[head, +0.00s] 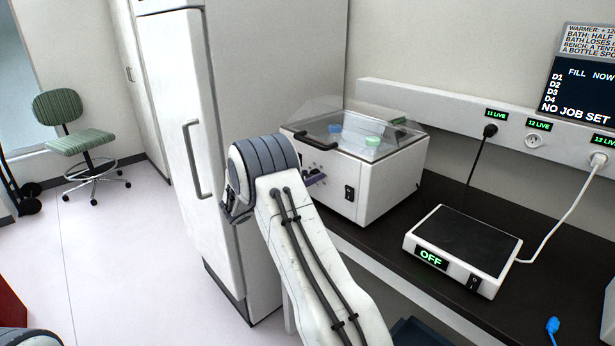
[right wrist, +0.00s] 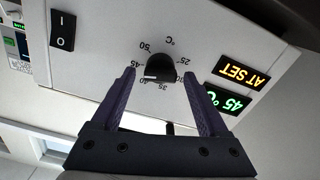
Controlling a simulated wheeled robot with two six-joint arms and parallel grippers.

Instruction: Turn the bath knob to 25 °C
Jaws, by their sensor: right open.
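The bath (head: 375,185) is a white box with a clear lid, on the dark bench in the head view. Its black round knob (right wrist: 161,66) shows in the right wrist view, upside down, inside a ring of temperature marks. The knob's white pointer lies toward the 40–45 side. The green display (right wrist: 228,99) reads 45 °C, and the amber one (right wrist: 243,72) reads AT SET. My right gripper (right wrist: 159,76) is open, with one purple finger on each side of the knob; contact cannot be told. My left gripper is out of view.
Blue and green items (head: 371,142) sit under the bath's lid. A hot plate (head: 467,240) reading OFF stands to the right, with a white cable to the wall socket. A tall white cabinet (head: 178,130) stands left of the bath. The bath's rocker switch (right wrist: 62,30) is near the knob.

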